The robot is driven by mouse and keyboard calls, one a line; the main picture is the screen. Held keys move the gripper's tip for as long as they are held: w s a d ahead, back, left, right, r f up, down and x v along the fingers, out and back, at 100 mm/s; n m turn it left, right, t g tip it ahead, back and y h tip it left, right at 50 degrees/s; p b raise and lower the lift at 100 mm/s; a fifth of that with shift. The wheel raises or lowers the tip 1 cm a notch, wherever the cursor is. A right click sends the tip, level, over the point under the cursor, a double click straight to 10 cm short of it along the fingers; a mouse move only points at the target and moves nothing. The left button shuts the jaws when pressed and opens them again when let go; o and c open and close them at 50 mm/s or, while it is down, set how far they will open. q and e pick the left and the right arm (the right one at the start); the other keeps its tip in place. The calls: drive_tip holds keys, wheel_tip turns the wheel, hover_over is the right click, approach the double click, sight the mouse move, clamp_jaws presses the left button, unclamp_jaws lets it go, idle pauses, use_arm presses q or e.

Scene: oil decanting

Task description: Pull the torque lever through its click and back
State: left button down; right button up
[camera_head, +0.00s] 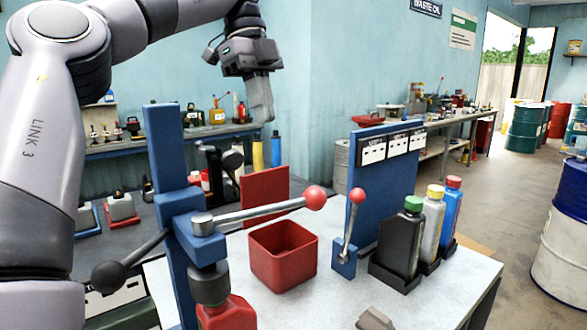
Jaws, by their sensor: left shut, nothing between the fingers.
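A long metal lever with a red ball knob (315,197) extends right from a blue clamp head (200,235) on an upright blue post (166,190). A black ball (108,275) ends the arm on its other side. Below the head is a red bottle (226,314) with a dark cap, cut off by the frame. A second, shorter red-knobbed lever (351,222) stands on a small blue base; I cannot tell which lever is the torque lever. My left gripper (264,117) is shut and empty, pointing down, above and apart from both levers. My right gripper is not in view.
A red open bin (283,264) stands between the levers on the light tabletop (330,305). Black, grey and blue bottles (432,225) stand at right beside a blue panel (382,180). A grey piece (374,319) shows at the bottom edge. Open air surrounds my left gripper.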

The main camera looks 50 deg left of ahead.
sight(275, 210)
use_arm(q)
drive_tip(key=d+f, duration=0.6)
drive_tip(key=f, duration=0.4)
drive_tip(key=shift+w+d, duration=0.35)
drive_tip(key=shift+d, duration=0.05)
drive_tip(key=shift+s, duration=0.1)
